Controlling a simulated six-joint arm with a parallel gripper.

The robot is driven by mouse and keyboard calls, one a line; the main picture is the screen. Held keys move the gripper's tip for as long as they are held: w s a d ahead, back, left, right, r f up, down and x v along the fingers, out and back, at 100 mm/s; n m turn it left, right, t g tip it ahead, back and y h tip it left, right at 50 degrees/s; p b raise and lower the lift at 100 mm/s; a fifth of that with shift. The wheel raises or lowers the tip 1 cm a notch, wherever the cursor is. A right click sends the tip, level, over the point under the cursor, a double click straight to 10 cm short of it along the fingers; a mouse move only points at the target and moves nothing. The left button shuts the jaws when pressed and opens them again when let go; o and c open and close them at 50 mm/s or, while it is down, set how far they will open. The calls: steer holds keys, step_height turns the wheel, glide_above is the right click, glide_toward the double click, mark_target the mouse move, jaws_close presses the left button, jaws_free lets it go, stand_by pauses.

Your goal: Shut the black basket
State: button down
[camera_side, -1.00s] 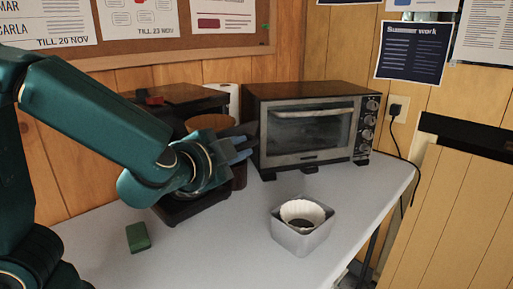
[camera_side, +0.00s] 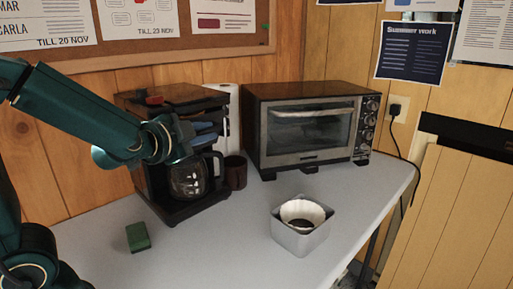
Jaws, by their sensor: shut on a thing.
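The coffee maker (camera_side: 178,98) stands at the back left of the table. Its black basket sits under the top housing, above the glass carafe (camera_side: 188,178), and is mostly hidden behind my gripper and forearm. No open brown interior of the basket shows. My gripper (camera_side: 204,133) is at the basket's front, its blue fingertips one above the other. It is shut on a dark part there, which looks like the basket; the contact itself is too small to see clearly.
A dark mug (camera_side: 235,173) stands right of the carafe, near the toaster oven (camera_side: 310,128). A metal tin with a paper filter (camera_side: 300,228) is at the front right. A green sponge (camera_side: 138,237) lies at the front left. The table's middle is clear.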

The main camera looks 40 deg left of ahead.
steer(key=shift+s+a, duration=0.1)
steer(key=shift+a, duration=1.3)
steer(key=c, duration=0.9)
jaws_free()
steer(key=shift+o, duration=0.2)
steer(key=shift+v, duration=2.6)
